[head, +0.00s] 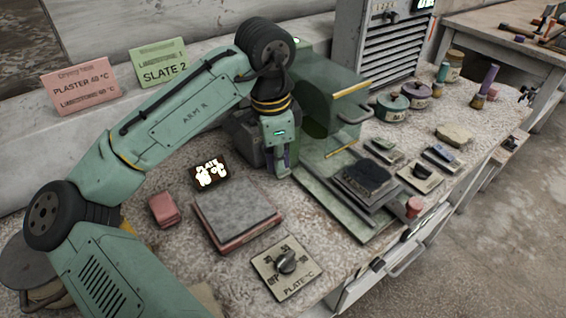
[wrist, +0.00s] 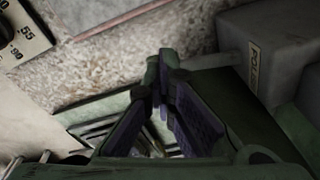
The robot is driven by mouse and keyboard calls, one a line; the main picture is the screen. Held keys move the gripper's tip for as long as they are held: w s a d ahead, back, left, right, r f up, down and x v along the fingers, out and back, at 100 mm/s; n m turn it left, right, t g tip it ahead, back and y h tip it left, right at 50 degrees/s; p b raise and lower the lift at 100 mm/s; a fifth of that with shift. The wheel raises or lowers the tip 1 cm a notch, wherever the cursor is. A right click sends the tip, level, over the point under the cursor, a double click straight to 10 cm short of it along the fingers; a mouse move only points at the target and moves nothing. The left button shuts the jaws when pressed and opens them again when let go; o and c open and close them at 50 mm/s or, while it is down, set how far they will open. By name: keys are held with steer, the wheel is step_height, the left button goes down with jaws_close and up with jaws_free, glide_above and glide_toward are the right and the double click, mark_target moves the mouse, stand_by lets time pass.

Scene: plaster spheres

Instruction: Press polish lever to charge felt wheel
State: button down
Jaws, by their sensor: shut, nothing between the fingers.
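My gripper (head: 281,170) is shut and empty, pointing down beside the grey machine housing (head: 243,135) at the back of the bench. In the wrist view the dark fingers meet at their tips (wrist: 163,65). The grey housing fills the right of the wrist view (wrist: 215,75), with a partly cut-off label starting "POL" (wrist: 255,62). A see-through green hood (head: 318,90) stands just right of my gripper in the head view. A dark rounded shape shows through it, but I cannot tell if it is the felt wheel. I cannot make out the polish lever.
A plate heater with a grey slab (head: 235,212) and a dial panel (head: 286,266) stand in front. A pink block (head: 163,209) lies to the left. A green tray-like base (head: 350,222) carries a dark pad (head: 367,180). Jars and small blocks crowd the right.

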steer(key=shift+s+d+f, duration=0.15)
steer(key=shift+d+f, duration=0.05)
steer(key=shift+f, duration=0.8)
steer(key=shift+s+a+r+p, duration=0.1)
steer(key=shift+a+r+p, duration=0.15)
steer(key=shift+a, duration=0.15)
steer(key=shift+s+a+r+p, duration=0.15)
steer(key=shift+a+p, duration=0.1)
steer(key=shift+a, duration=0.3)
steer(key=shift+r, duration=0.4)
step_height(320, 180, up, 9)
steer(key=shift+p, duration=0.35)
steer(key=shift+s+r, duration=0.1)
